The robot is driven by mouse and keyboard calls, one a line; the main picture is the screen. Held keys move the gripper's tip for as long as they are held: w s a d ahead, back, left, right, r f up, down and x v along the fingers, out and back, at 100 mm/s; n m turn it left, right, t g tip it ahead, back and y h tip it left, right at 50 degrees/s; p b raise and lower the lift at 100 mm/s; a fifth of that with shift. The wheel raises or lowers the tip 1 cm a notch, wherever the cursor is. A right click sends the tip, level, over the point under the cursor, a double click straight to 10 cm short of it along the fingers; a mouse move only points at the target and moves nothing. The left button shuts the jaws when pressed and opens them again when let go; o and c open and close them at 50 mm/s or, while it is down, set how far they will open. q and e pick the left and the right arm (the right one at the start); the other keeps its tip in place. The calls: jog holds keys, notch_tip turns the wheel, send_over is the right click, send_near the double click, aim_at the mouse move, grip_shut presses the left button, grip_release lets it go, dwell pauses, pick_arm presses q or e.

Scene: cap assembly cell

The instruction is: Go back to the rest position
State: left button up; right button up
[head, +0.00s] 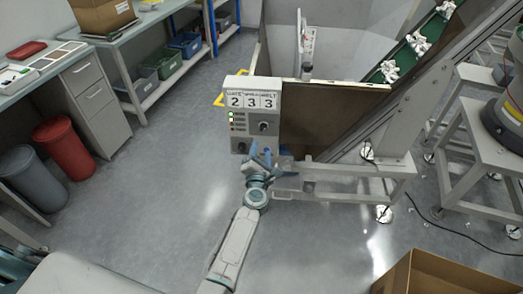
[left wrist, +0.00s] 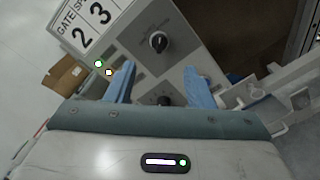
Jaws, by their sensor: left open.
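My left gripper (head: 261,158) is at the lower part of a grey control box (head: 252,128) in the head view. In the left wrist view its two blue fingers (left wrist: 160,84) are spread apart, with a black knob (left wrist: 165,100) showing between them. Whether the fingers touch the panel I cannot tell. Another black knob (left wrist: 158,42) sits higher on the panel. The box carries the digits 2, 3, 3 under labels, and small indicator lights. My right gripper is in neither view.
A hopper with a brown panel (head: 335,118) and a green belt (head: 405,55) stand right of the box. A cardboard box (head: 445,275) is at the lower right. Workbenches, a red bin (head: 65,145) and a grey bin (head: 32,178) line the left. Floor between is clear.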

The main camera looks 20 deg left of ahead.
pick_arm(q)
jog(key=shift+f, duration=0.1)
jog(key=s+a+f+m+g+h, duration=0.1)
jog(key=s+f+m+g, duration=0.2)
jog(key=s+f+m, duration=0.65)
jog(key=s+f+m+g+h, duration=0.2)
jog(key=s+f, duration=0.4)
jog(key=f, duration=0.8)
jog(key=s+a+f+m+g+h, duration=0.1)
jog(key=s+f+m+g, duration=0.2)
jog(key=s+f+m, duration=0.6)
jog(key=s+a+f+m+g, duration=0.2)
jog(key=s+f, duration=0.3)
jog(key=s, duration=0.6)
jog(key=s+a+f+m+g, duration=0.3)
jog(key=s+f, duration=0.3)
jog(key=s, duration=0.6)
jog(key=s+a+f+m+g+y, duration=0.1)
jog(key=s+a+f+m+g, duration=0.2)
jog(key=s+f, duration=0.3)
jog(key=s+a+m, duration=0.1)
jog(key=s, duration=0.4)
jog(key=shift+s+a+f, duration=0.15)
jog(key=shift+s+f, duration=0.1)
dwell(1.0)
